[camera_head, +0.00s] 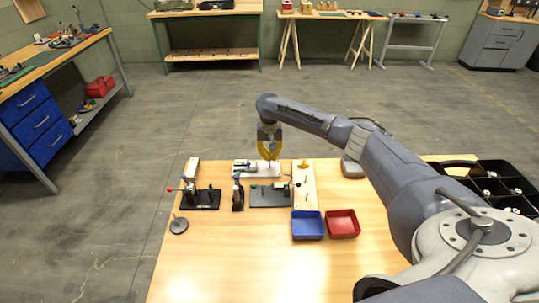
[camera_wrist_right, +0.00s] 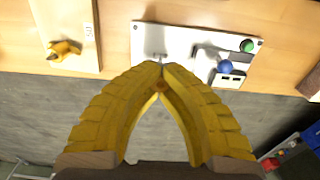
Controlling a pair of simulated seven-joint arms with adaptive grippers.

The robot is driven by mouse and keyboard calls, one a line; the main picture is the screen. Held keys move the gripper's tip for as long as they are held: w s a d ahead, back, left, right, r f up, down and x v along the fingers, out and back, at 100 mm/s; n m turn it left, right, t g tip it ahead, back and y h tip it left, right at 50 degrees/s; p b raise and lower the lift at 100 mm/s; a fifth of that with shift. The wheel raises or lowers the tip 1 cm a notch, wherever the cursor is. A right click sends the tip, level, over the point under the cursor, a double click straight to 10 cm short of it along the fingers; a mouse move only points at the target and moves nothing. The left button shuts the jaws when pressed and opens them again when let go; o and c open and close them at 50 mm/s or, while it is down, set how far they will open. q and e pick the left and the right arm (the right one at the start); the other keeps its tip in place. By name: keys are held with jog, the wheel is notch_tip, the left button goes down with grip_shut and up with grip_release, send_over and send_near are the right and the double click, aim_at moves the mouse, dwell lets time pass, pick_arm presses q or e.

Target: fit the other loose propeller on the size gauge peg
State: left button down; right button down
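A yellow propeller-like piece (camera_head: 304,163) lies on the pale wooden board; it also shows in the right wrist view (camera_wrist_right: 64,50). A white plate (camera_head: 265,172) lies left of it; in the right wrist view the plate (camera_wrist_right: 180,42) carries a blue knob, a green knob and a small grey upright pin (camera_wrist_right: 159,57), which I cannot confirm as the gauge peg. My right gripper (camera_head: 269,158) points down over the plate's back edge. Its yellow fingertips (camera_wrist_right: 157,68) meet close to the pin. A small orange-brown spot shows between them; I cannot tell what it is. My left gripper is out of view.
A dark fixture plate (camera_head: 268,198), a black stand (camera_head: 203,202) and a grey disc (camera_head: 179,226) sit nearby. A blue tray (camera_head: 308,236) and a red tray (camera_head: 353,230) stand in front. A black divided box (camera_head: 465,172) is far right. The table's left front is clear.

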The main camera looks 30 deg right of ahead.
aim_at(269, 168)
jog(key=shift+f, duration=2.2)
dwell(1.3)
jog(key=c, duration=2.1)
grip_release()
jog(key=o, duration=0.6)
jog(key=shift+r, duration=8)
jog(key=shift+a, duration=0.1)
